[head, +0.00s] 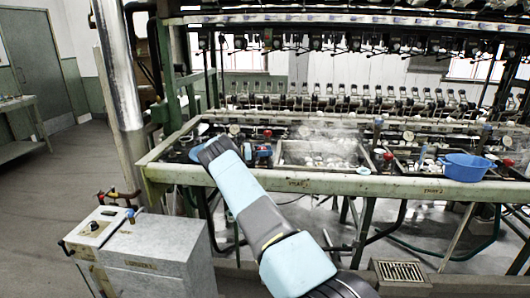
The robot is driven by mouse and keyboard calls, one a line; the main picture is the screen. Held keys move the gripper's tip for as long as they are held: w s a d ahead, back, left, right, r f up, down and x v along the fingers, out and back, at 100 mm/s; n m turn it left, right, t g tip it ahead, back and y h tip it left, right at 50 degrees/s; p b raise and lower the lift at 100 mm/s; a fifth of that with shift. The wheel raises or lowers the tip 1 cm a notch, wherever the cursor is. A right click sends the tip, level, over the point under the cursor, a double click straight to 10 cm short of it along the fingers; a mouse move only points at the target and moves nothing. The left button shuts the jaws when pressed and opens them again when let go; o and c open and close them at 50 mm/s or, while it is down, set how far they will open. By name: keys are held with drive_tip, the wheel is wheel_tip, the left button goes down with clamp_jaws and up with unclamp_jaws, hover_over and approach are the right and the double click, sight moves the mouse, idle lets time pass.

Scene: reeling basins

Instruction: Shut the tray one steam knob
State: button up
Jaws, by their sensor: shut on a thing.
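The steaming basin (290,152) is set in the bench at the middle, behind a label on the front rail that is too small to read surely. To its left is a cluster of small red and blue fittings, with a red knob (267,133) at its top. Another red knob (388,156) stands at the basin's right end. I cannot tell which is the tray one steam knob. My arm rises from the bottom and reaches over the bench's left end. My gripper is hidden behind my own arm, so its fingers and anything between them do not show.
A blue bowl (466,167) sits on the bench at the right. A grey cabinet (160,255) with small knobs stands on the floor at the left, near a tall metal pipe (119,80). A reeling frame with several spindles runs behind. The far left floor is clear.

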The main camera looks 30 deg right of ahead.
drive_tip(key=shift+w+a+r, duration=0.15)
drive_tip(key=shift+w+r, duration=0.1)
drive_tip(key=o, duration=0.8)
drive_tip(key=shift+f, duration=0.1)
drive_tip(key=shift+o, duration=0.8)
drive_tip(key=shift+f, duration=0.1)
drive_tip(key=v, duration=1.3)
drive_tip(key=shift+w+a+f, duration=0.1)
drive_tip(key=shift+w+a, duration=0.1)
drive_tip(key=shift+a, duration=0.1)
